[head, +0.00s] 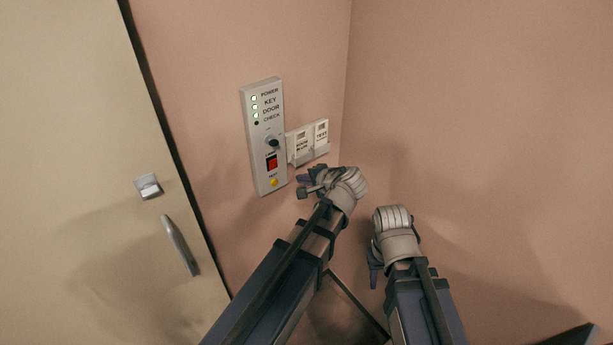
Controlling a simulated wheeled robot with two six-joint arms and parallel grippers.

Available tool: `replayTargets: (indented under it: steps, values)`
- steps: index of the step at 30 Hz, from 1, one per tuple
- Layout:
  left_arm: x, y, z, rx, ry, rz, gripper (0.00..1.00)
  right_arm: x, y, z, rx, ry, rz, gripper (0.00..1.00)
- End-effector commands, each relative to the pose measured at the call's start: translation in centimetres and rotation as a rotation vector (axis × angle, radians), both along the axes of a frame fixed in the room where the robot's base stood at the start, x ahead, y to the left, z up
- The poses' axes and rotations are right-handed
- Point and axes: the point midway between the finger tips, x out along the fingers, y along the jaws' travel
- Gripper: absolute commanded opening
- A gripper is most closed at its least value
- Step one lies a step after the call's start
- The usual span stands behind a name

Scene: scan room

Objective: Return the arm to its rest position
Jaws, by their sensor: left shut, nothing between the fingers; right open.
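My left gripper (307,186) is shut and empty. It is just right of the lower part of a grey wall panel (259,140), below a small card holder (310,156); I cannot tell whether it touches the wall. My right gripper (374,268) is open, lower and further right, pointing down and away from the panel. Its fingers are partly hidden by its own wrist. The panel has a dark key knob (273,142), a red switch (272,162) and a yellow button (274,182). Its lights at POWER, KEY and DOOR are lit; the CHECK light is dark.
A beige door (80,190) with a latch plate (148,186) and a long handle (180,245) is at the left. The pink walls meet in a corner right of the panel. The right wall (490,130) is bare, with free room before it.

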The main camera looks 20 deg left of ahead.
Motion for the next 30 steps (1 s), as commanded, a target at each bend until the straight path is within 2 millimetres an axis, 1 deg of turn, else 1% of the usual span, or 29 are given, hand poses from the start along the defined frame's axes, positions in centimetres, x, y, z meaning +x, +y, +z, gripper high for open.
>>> replayTargets:
  steps: [14, 17, 20, 22, 23, 24, 26, 27, 30]
  values:
    - [-0.1, 0.1, 0.1, 0.0, 0.0, 0.001, 0.0, 0.0, 0.0, 0.1, 0.0, 0.0, 0.0, 0.41]
    - [-0.4, -0.1, -0.4, -0.01, 0.003, 0.005, 0.0, 0.0, 0.0, -0.2, 0.0, 0.0, 0.0, 0.41]
    - [-2.0, -0.9, -3.0, -0.083, 0.029, 0.034, 0.0, 0.0, 0.0, -1.6, 0.0, 0.0, 0.001, 0.41]
    - [-4.1, -2.3, -6.1, -0.176, 0.065, 0.072, 0.0, 0.0, 0.0, -3.1, 0.0, 0.0, 0.002, 0.41]
    - [-5.2, -3.0, -7.5, -0.222, 0.087, 0.092, 0.0, 0.0, 0.0, -3.8, -0.001, 0.0, 0.003, 0.41]
    - [-6.7, -4.0, -9.5, -0.286, 0.117, 0.121, 0.0, 0.0, 0.0, -4.7, -0.001, 0.0, 0.004, 0.41]
    - [-9.0, -5.7, -12.0, -0.378, 0.167, 0.162, 0.0, 0.0, 0.0, -5.9, -0.001, 0.0, 0.005, 0.41]
    - [-10.6, -6.8, -13.5, -0.436, 0.203, 0.188, 0.0, 0.0, 0.0, -6.7, -0.001, 0.0, 0.006, 0.41]
    - [-14.1, -9.5, -16.5, -0.56, 0.295, 0.246, 0.0, 0.0, 0.0, -8.3, -0.002, 0.0, 0.009, 0.41]
